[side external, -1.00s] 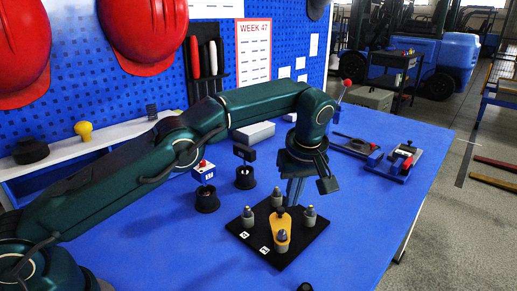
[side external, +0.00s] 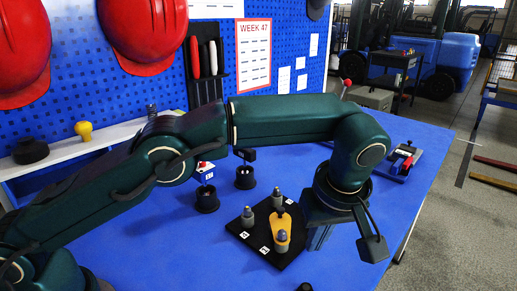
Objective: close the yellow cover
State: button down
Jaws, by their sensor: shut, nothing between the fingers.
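The yellow cover (side external: 284,224) is a flat teardrop plate on the black square base (side external: 262,247). A grey post stands at its near, wide end and a dark knob at its far, narrow end. Other grey posts stand at the base's left (side external: 247,215) and far (side external: 277,198) corners; the right corner is hidden behind my wrist. My gripper (side external: 317,242) is shut and empty, pointing down just right of the base and the cover. Its fingertips are partly hidden, and I cannot tell their exact height or whether they touch the base.
Two black round holders (side external: 206,200) stand behind the base to the left, one with a red-topped block above it. A blue and grey fixture (side external: 400,162) sits at the back right. A small dark object (side external: 304,287) is at the front edge. The blue table is clear left of the base.

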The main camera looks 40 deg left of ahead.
jog(key=m, duration=0.3)
notch_tip(320, 180, up, 7)
jog(key=m+t+h, duration=0.2)
jog(key=m+h, duration=0.3)
jog(key=m, duration=0.8)
send_over(286, 215)
jog(key=x, duration=1)
jog(key=shift+w+f, duration=0.1)
jog(key=shift+f, duration=0.15)
jog(key=shift+s+r, duration=0.2)
jog(key=shift+s+a+f, duration=0.2)
jog(key=shift+s+a, duration=0.3)
jog(key=shift+s, duration=0.3)
jog(key=shift+s+a+f, duration=0.2)
jog(key=shift+s+a, duration=0.25)
jog(key=shift+s, duration=0.3)
